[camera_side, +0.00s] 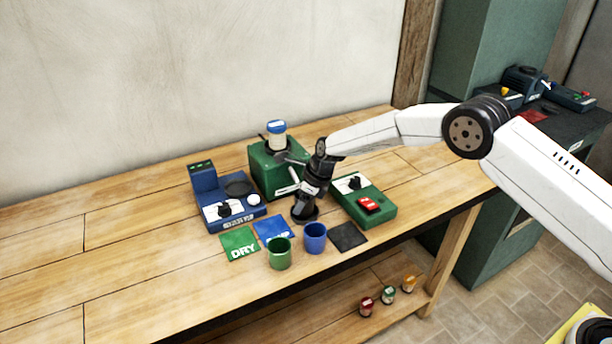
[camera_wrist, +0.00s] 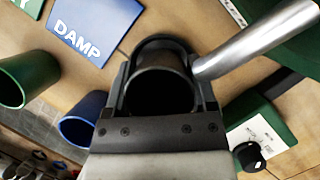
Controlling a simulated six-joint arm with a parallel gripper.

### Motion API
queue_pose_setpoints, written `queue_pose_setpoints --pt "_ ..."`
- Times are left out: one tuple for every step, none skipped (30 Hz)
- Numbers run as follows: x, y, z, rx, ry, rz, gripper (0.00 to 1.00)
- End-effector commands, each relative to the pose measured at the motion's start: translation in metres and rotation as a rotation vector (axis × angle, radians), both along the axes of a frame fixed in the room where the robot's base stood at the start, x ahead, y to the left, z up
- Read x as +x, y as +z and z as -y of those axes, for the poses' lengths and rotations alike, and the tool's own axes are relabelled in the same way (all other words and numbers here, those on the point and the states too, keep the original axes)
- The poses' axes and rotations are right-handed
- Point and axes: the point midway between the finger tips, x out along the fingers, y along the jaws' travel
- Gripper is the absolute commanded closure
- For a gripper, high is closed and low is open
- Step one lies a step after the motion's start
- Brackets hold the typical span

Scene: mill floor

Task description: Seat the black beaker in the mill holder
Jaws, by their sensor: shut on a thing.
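The black beaker (camera_wrist: 160,92) is between my gripper's two fingers (camera_wrist: 163,100) in the wrist view, its round dark mouth facing the camera. In the side view my gripper (camera_side: 307,196) is shut on the beaker (camera_side: 304,213), low at the front of the green mill. The green mill (camera_side: 270,172) carries a white jar with a blue lid (camera_side: 277,134) on top, in or on a dark ring. A grey metal bar juts from the mill's front towards my gripper. It also shows as a metal rod (camera_wrist: 250,42) in the wrist view. I cannot make out the holder's seat.
A blue device with a black disc (camera_side: 238,189) stands left; a green box with a red switch (camera_side: 368,203) stands right. A green cup (camera_side: 279,254) and blue cup (camera_side: 315,238) stand in front. Green DRY (camera_side: 240,244), blue DAMP (camera_side: 266,224) and black mats (camera_side: 348,236) lie nearby.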

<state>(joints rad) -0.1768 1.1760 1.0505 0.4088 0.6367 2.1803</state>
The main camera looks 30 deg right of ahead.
Motion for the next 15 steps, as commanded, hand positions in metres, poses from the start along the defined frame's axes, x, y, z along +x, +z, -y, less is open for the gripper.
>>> queue_pose_setpoints --pt "0.0003 -0.0004 -0.0001 0.000 0.000 0.001 0.94" --pt "0.0004 -0.0008 -0.0001 0.000 0.000 0.001 0.94" --pt "0.0004 -0.0014 -0.0001 0.000 0.000 0.001 0.94" --pt "0.0004 -0.0018 -0.0001 0.000 0.000 0.001 0.94" --pt "0.0003 -0.0023 -0.0001 0.000 0.000 0.001 0.94" --pt "0.0004 -0.0029 -0.0001 0.000 0.000 0.001 0.94" --pt "0.0004 -0.0033 -0.0001 0.000 0.000 0.001 0.94" --pt "0.0004 -0.0037 -0.0001 0.000 0.000 0.001 0.94" --pt "0.0004 -0.0044 -0.0001 0.000 0.000 0.001 0.94" --pt "0.0004 -0.0048 -0.0002 0.000 0.000 0.001 0.94" --pt "0.0004 -0.0053 -0.0001 0.000 0.000 0.001 0.94" --pt "0.0004 -0.0058 0.0000 0.000 0.000 0.001 0.94" --pt "0.0005 -0.0063 0.0000 0.000 0.000 0.001 0.94" --pt "0.0004 -0.0067 -0.0001 0.000 0.000 0.001 0.94" --pt "0.0004 -0.0072 -0.0001 0.000 0.000 0.001 0.94"
